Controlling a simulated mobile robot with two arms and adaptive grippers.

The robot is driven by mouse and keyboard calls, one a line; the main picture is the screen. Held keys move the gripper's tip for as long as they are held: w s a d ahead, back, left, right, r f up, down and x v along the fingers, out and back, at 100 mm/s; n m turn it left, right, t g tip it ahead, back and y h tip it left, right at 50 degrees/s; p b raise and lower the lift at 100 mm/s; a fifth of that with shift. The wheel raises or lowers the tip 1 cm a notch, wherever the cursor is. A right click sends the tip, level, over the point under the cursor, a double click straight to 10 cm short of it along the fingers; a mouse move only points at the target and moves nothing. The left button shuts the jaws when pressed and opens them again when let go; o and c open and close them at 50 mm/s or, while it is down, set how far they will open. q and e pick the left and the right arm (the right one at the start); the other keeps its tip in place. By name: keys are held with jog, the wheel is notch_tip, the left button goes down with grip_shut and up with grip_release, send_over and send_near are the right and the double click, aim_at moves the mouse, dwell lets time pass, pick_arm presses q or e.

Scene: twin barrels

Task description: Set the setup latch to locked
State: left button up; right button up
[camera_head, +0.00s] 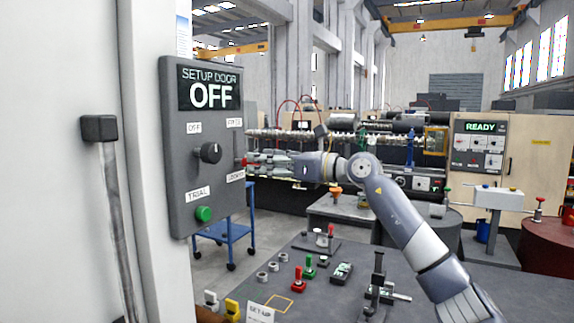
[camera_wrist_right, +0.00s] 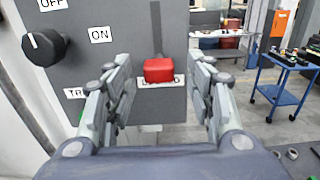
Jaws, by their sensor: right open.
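The setup latch is a red handle (camera_wrist_right: 158,70) on a dark vertical slot in the grey panel (camera_head: 176,130). In the right wrist view it sits at the slot's lower end, partly covering a label ending in "D". In the head view only a bit of its red (camera_head: 241,162) shows, just above the "LOCKED" label (camera_head: 236,176) and below "FREE". My right gripper (camera_head: 252,162) is open, one finger on each side of the handle, with gaps visible. It also shows in the right wrist view (camera_wrist_right: 160,78). My left gripper is not in view.
The panel display (camera_head: 210,92) reads "SETUP DOOR OFF". A black knob (camera_head: 210,153) and a green button (camera_head: 203,214) are left of the latch. A blue cart (camera_head: 232,232) stands behind. The grey table (camera_head: 330,300) below holds several small parts.

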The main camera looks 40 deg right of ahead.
jog(key=v, duration=0.7)
jog(key=shift+s, duration=0.25)
dwell(0.4)
